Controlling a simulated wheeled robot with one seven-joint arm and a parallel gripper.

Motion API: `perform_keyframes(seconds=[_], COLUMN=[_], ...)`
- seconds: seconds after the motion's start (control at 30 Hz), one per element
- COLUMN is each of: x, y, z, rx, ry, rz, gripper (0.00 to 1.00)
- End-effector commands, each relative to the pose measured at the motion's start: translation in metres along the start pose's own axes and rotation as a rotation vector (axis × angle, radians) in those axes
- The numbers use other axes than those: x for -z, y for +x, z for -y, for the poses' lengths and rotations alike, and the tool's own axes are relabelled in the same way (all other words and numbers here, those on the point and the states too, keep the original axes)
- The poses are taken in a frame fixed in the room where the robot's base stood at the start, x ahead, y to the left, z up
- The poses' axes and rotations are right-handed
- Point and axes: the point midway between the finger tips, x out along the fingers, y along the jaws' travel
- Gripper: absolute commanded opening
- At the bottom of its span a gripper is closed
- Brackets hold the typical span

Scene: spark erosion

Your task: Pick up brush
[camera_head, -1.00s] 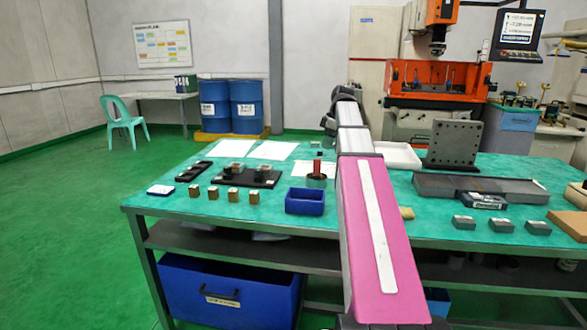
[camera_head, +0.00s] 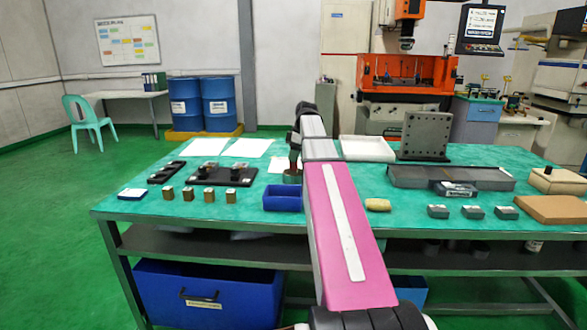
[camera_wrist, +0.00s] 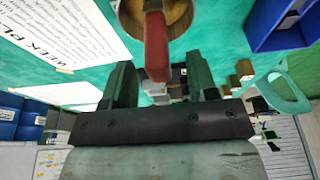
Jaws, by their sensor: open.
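The brush shows in the wrist view as a red handle (camera_wrist: 156,48) standing up out of a round brass-coloured pot (camera_wrist: 128,22). Its bristles are hidden. My gripper (camera_wrist: 161,62) is open, with one dark finger on each side of the handle's near end in the wrist view. I cannot tell whether either finger touches it. In the head view my gripper (camera_head: 294,152) is just above the pot.
A blue bin (camera_head: 282,198) stands close to the pot's front. A black tray with parts (camera_head: 222,177) and several small blocks (camera_head: 188,194) lie to the left. White sheets (camera_head: 248,147) lie behind.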

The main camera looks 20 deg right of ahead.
Motion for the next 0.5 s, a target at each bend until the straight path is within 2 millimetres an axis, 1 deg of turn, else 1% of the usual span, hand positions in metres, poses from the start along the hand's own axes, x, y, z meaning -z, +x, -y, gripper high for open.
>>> perform_keyframes(seconds=[0.03, 0.1, 0.2, 0.43, 0.47, 0.5], x=[0.000, 0.000, 0.000, 0.000, 0.000, 0.000], y=[0.009, 0.018, 0.026, 0.027, 0.027, 0.027], z=[-0.001, 0.000, 0.000, -0.001, -0.001, -0.001], rx=[0.003, 0.002, 0.001, 0.000, 0.000, 0.000], ry=[0.000, 0.000, -0.001, 0.000, 0.000, 0.000], rz=[0.001, 0.000, 0.000, 0.000, 0.000, 0.000], gripper=[0.53, 0.53, 0.53, 0.53, 0.43, 0.30])
